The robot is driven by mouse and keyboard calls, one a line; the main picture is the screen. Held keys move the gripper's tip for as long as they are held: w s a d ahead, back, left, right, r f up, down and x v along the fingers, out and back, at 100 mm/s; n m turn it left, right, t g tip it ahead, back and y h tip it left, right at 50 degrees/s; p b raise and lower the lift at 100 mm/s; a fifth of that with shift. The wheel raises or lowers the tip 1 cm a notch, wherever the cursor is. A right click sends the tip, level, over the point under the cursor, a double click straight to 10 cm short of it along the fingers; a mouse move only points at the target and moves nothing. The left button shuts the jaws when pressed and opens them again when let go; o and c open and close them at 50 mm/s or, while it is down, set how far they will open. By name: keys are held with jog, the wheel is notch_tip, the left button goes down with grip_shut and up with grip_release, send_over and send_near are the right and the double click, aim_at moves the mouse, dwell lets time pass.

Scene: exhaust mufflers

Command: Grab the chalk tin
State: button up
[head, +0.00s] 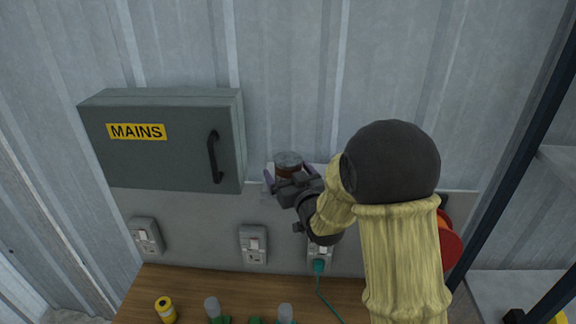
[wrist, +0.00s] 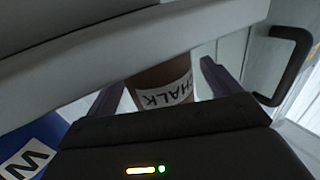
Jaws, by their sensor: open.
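The chalk tin (head: 287,160) is a small round brown tin with a grey lid, by the wall just right of the mains box in the head view. The wrist view shows its body with an upside-down CHALK label (wrist: 165,94); a pale grey bar hides part of it. My gripper (head: 288,178) is open at the tin, with a finger on either side. In the wrist view the tin lies between the two fingers of my gripper (wrist: 160,88), with a gap visible on the right; contact on the left is unclear.
The grey mains box (head: 165,165) with a black handle (head: 214,157) is close on the left. The pale bar (wrist: 60,60) crosses near my fingers. A blue thing marked W (wrist: 28,150) is beside them. Wall sockets (head: 253,245) and a wooden bench (head: 190,290) with small items lie below.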

jog(key=shift+w+a, duration=0.1)
jog(key=shift+w, duration=0.15)
dwell(0.3)
jog(key=c, duration=1.3)
jog(key=shift+o, duration=0.2)
notch_tip(320, 180, up, 10)
jog(key=b, duration=0.3)
jog(key=shift+b, duration=0.3)
